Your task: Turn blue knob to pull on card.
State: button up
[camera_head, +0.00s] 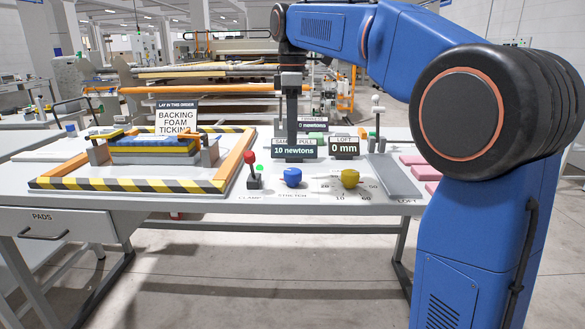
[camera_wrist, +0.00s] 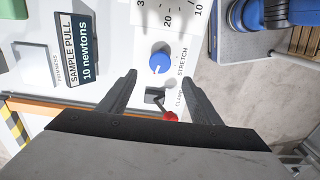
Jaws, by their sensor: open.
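The blue knob (camera_head: 292,177) stands on the front of the bench by the lettering STRETCH. It also shows in the wrist view (camera_wrist: 159,61), with a small white mark on it. The sample pull display (camera_head: 295,152) reads 10 newtons, and the wrist view shows the same reading (camera_wrist: 82,50). A white card (camera_head: 177,120) at the back left reads backing, foam, ticking; no pull figure is legible on it. My gripper (camera_wrist: 160,78) is open and empty. In the wrist view its fingertips lie either side of a line just short of the knob; in the head view it hangs above and behind it.
A red-topped clamp lever (camera_head: 250,170) stands just left of the knob. A yellow knob (camera_head: 350,179) with a numbered dial is to its right. A loft display (camera_head: 344,147) reads 0 mm. A striped frame (camera_head: 130,185) with layered pads fills the left, pink blocks (camera_head: 425,172) the right.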

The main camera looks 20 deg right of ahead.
aim_at(292, 171)
notch_tip(292, 171, down, 11)
dwell(0.4)
jog(key=c, duration=1)
